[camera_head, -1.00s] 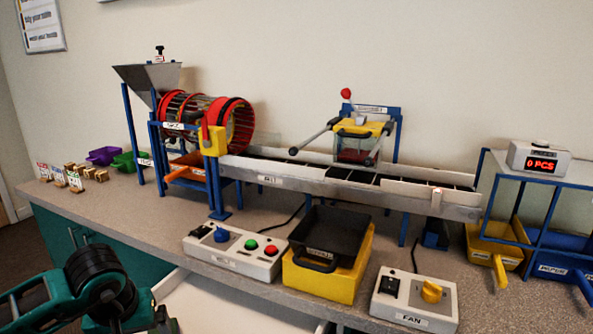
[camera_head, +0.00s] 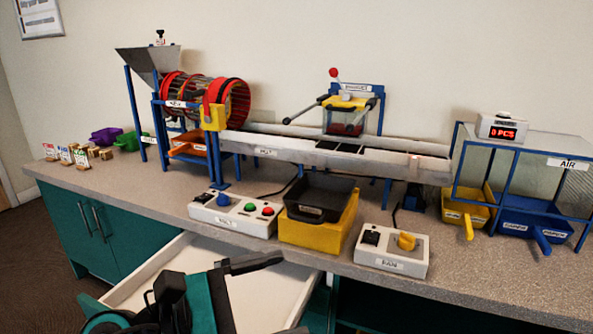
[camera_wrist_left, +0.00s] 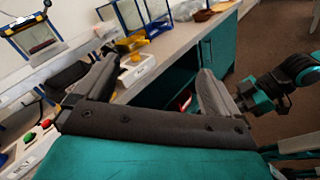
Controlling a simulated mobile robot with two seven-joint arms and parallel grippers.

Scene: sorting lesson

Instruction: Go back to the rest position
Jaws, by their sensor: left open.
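My left gripper (camera_head: 272,292) is in the lower part of the head view, over the open drawer and in front of the bench. It is only partly in frame there, with one dark finger pointing right. In the left wrist view the gripper (camera_wrist_left: 155,85) shows its two dark fingers wide apart with nothing between them. Parts of another teal arm of mine show at the right of that view, but I cannot make out a right gripper.
The white drawer (camera_head: 136,284) stands open below the bench top (camera_head: 465,252). The drum machine (camera_head: 205,100) stands behind.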

